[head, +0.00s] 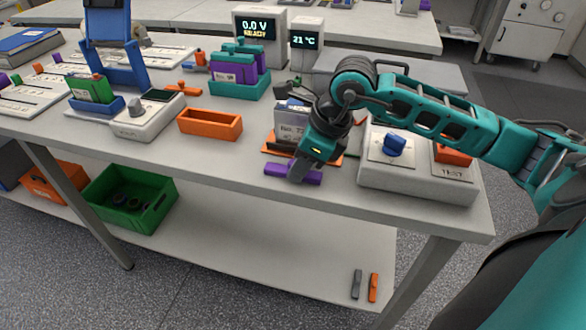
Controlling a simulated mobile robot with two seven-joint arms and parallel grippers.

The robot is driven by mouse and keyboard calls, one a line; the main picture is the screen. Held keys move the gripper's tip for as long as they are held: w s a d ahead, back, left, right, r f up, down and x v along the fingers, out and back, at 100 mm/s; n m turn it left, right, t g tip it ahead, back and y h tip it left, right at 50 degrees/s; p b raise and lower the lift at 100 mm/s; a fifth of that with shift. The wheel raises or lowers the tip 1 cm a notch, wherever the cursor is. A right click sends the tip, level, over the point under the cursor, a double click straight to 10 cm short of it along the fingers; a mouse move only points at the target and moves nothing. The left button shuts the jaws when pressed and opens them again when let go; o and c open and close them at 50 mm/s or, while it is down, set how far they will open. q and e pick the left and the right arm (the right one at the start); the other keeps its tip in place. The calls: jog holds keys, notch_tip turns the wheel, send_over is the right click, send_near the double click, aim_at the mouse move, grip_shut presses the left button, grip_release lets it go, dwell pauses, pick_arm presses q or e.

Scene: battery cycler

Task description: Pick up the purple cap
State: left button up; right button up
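The purple cap (311,178) is a short bar lying near the front edge of the table. My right gripper (298,172) comes down over its middle from above, with the cap's ends showing on both sides of the fingers. The fingers overlap the cap in the picture; whether they are shut on it or only around it cannot be told. The middle of the cap is hidden behind them. My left gripper is not in view.
A labelled block on an orange base (275,150) stands just behind the gripper. A grey box with a blue knob (394,145) is to the right, and an orange tray (211,124) to the left. The table front (235,160) left of the cap is clear.

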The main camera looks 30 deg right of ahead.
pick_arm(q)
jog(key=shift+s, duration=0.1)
pick_arm(e)
grip_shut()
